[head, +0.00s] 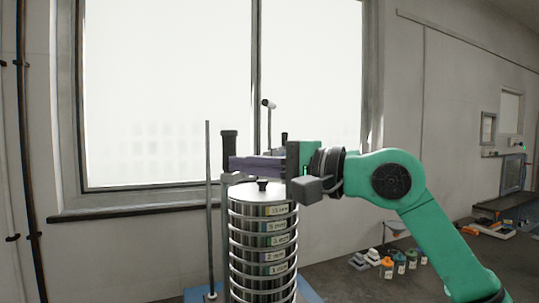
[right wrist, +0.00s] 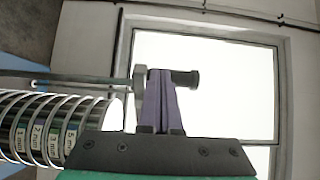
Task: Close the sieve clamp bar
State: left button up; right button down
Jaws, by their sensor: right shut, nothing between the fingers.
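The sieve stack (head: 262,245), several round metal sieves with size labels, stands upright below my right gripper. It also shows sideways at the left of the right wrist view (right wrist: 52,130). A grey bar (head: 238,178), apparently the clamp bar, lies just above the stack's lid and is partly hidden by my gripper. A black handle (head: 229,141) stands at its left end; it shows in the right wrist view (right wrist: 186,78) too. My right gripper (head: 234,163) has its purple fingers shut and empty, tips close to the handle's base; contact cannot be told. My left gripper is out of view.
A thin upright rod (head: 208,200) stands left of the stack. A pole with a dark head (head: 268,103) stands behind. A large window fills the back wall.

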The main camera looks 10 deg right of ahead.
aim_at(223, 161)
jog(key=x, duration=0.1)
jog(key=p+x, duration=0.1)
jog(key=x, duration=0.2)
jog(key=shift+s+a+r, duration=0.25)
jog(key=shift+s, duration=0.05)
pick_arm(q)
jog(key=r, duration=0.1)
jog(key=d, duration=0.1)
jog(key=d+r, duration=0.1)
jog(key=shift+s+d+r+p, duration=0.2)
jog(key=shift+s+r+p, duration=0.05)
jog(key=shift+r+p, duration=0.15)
pick_arm(e)
jog(key=shift+w+a+f, duration=0.1)
jog(key=shift+w+a, duration=0.05)
jog(key=shift+a, duration=0.3)
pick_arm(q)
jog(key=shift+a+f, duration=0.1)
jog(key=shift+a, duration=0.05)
pick_arm(e)
jog(key=shift+a, duration=0.15)
